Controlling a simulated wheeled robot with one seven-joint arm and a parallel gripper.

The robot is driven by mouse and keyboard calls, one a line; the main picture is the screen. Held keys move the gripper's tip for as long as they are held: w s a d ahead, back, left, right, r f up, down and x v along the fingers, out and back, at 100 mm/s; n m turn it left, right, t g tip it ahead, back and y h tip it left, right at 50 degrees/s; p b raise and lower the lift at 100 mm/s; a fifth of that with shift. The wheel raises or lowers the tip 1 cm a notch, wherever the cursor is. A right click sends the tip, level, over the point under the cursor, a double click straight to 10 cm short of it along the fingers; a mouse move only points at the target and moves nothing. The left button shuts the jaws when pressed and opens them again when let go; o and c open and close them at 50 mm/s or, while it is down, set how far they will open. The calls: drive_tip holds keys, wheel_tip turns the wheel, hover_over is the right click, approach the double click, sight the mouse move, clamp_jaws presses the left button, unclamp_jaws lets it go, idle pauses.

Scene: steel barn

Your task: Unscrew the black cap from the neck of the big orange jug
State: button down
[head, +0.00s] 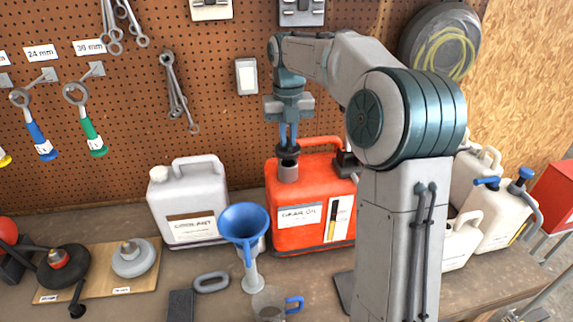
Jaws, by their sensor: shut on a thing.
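The big orange jug (285,241) stands upright on the bench, with a white label and a handle on top. Its grey neck (288,174) is at the top left of the jug, and a dark round top shows on it. My gripper (288,141) points straight down over the neck. Its blue fingers are shut on the black cap (287,151). The cap is directly above the neck; I cannot tell whether they still touch. My arm hides part of the jug's right side.
A white jug (187,205) stands left of the orange jug. A blue funnel (245,222) stands close in front, near a clear cup with a blue handle (270,304). Several white containers (497,215) stand at right. Tools hang on the pegboard (225,115) behind.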

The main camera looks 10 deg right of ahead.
sight(288, 142)
drive_tip(key=shift+r, duration=0.15)
drive_tip(key=shift+r, duration=2.35)
